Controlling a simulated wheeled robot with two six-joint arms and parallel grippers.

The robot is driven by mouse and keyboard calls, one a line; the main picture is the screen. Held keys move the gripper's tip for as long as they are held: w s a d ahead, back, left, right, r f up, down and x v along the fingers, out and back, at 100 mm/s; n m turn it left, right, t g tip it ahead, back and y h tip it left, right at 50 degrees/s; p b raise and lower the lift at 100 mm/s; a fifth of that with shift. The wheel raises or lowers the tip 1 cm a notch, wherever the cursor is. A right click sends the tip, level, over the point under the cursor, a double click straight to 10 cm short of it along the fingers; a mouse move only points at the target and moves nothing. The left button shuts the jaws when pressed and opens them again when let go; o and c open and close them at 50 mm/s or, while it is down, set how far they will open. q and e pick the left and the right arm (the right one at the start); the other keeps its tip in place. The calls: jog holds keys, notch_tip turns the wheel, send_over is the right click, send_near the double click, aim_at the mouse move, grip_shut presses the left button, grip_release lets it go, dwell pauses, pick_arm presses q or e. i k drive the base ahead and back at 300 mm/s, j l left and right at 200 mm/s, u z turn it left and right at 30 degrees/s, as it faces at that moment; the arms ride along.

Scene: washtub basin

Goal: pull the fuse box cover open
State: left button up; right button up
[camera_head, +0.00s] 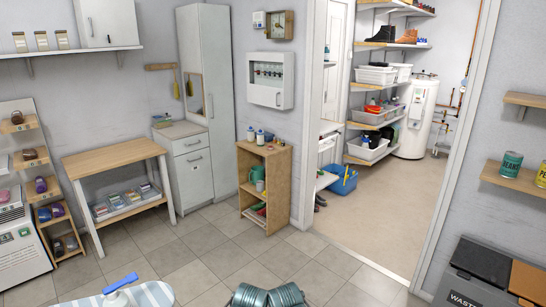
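The fuse box (258,92) is a white box on the back wall, left of the doorway. A row of small switches shows across its upper half. The front looks flat against the box, with no part visibly swung out. I cannot tell whether a clear cover lies over the switches. Neither of my grippers is in view.
A wooden shelf unit (248,193) with bottles on top stands below the fuse box. A tall white cabinet (217,90) stands to its left. Teal metal containers (268,297) and a striped board (150,295) are at the front edge. Grey floor tiles (215,245) between are clear.

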aim_at(274, 97)
jog(key=i+l, duration=0.2)
jog(key=i, duration=0.2)
jog(key=i+l, duration=0.2)
jog(key=i, duration=0.2)
jog(key=i+l, duration=0.15)
jog(key=i, duration=0.25)
jog(key=i+l, duration=0.2)
jog(key=i, duration=0.2)
jog(key=i+j+u, duration=0.1)
jog(key=i, duration=0.75)
jog(key=i+j+u, duration=0.15)
jog(key=i, duration=0.7)
jog(key=i+j+z, duration=0.3)
jog(key=i, duration=0.2)
jog(key=i+j+z, duration=0.3)
jog(key=i+j, duration=0.15)
